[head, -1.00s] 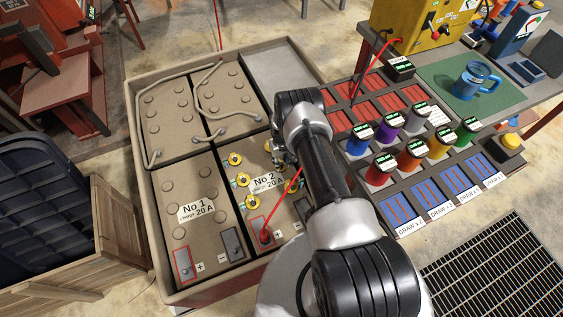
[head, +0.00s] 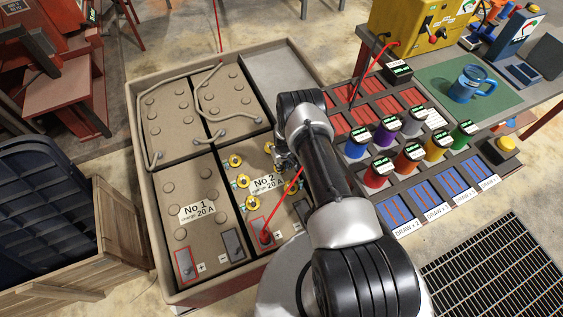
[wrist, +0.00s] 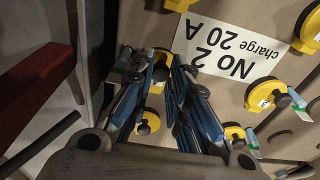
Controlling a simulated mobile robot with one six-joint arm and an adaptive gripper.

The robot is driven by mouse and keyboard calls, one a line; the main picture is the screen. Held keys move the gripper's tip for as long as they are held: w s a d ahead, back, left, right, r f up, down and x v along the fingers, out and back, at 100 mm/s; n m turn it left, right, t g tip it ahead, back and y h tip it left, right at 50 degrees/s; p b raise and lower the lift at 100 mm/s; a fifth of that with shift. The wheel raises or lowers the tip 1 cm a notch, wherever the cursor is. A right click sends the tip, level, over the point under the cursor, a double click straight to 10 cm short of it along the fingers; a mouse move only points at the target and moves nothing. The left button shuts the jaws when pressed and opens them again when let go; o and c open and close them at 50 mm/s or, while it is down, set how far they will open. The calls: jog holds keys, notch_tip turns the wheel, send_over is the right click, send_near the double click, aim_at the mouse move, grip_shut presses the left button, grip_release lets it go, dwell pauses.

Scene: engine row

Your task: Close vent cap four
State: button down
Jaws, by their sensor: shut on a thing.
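The battery labelled No 2 (head: 262,236) stands in a tan tray, with several yellow vent caps on its top. Caps show beside the label in the head view, one of them at the left (head: 242,181). In the wrist view a yellow cap (wrist: 267,93) with a dark knob sits right of my gripper. My gripper (wrist: 165,72) is low over the battery top, its blue fingers close around a yellow cap (wrist: 156,87). The fingers hide part of that cap, and I cannot read its number clearly. In the head view my arm covers most of the gripper.
A red rod rises from the red terminal (head: 265,237) close to my arm. Battery No 1 (head: 182,236) is at the left. A rack of coloured canisters (head: 410,158) stands right of my arm. A wooden crate (head: 125,240) is at the lower left.

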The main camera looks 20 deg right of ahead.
jog(key=c, duration=1.8)
grip_release()
jog(key=r, duration=0.4)
jog(key=s+r, duration=0.1)
jog(key=r, duration=0.7)
jog(key=shift+s, duration=0.25)
